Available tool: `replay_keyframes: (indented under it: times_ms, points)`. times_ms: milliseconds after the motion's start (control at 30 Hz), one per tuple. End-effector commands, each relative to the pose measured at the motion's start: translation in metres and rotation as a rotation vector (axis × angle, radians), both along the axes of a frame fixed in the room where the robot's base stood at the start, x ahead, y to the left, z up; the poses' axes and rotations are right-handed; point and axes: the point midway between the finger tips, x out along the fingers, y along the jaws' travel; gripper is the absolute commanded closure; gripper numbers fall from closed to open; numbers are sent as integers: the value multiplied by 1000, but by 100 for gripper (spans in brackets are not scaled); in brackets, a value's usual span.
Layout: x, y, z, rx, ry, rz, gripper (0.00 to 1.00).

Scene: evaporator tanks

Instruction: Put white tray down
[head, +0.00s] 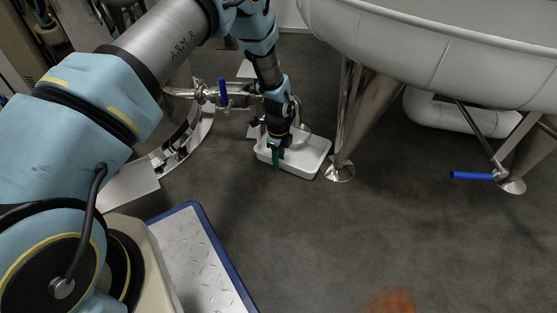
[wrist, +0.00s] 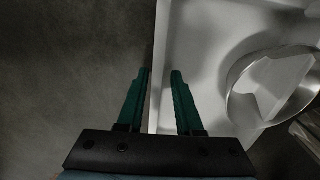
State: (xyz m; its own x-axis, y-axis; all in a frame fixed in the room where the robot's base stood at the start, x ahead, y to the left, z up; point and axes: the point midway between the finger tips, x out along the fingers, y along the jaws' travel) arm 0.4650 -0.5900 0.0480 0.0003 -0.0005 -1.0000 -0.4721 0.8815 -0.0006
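The white tray (head: 310,163) is a shallow rectangular tray that appears to rest on the dark floor under a pipe valve, beside a tank leg. My gripper (head: 276,158) is at the tray's near left side, pointing down. In the wrist view, my gripper's (wrist: 160,75) two green fingers stand on either side of the tray's (wrist: 190,40) left wall, one outside and one inside. The fingers are apart, with a small gap visible beside the wall. The exact contact at the fingertips is hard to see.
A round metal pipe end (wrist: 268,88) sits over the tray. A tank leg with a round foot (head: 339,171) stands just right of it. A blue valve handle (head: 223,92) is to the left. A blue-edged metal platform (head: 205,262) is nearer. Open floor (head: 400,230) lies front right.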

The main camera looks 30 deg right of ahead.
Motion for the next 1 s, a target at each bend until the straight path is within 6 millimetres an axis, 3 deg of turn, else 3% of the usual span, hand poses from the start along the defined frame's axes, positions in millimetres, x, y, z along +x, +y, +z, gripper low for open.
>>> replay_keyframes:
  times_ms: [300,500,900,1000]
  points:
    - [1,-1,71,-3,-1,1,65]
    - [0,0,102,-2,-1,0,65]
    - [0,0,115,0,0,2,65]
    - [8,7,124,-3,-4,47,65]
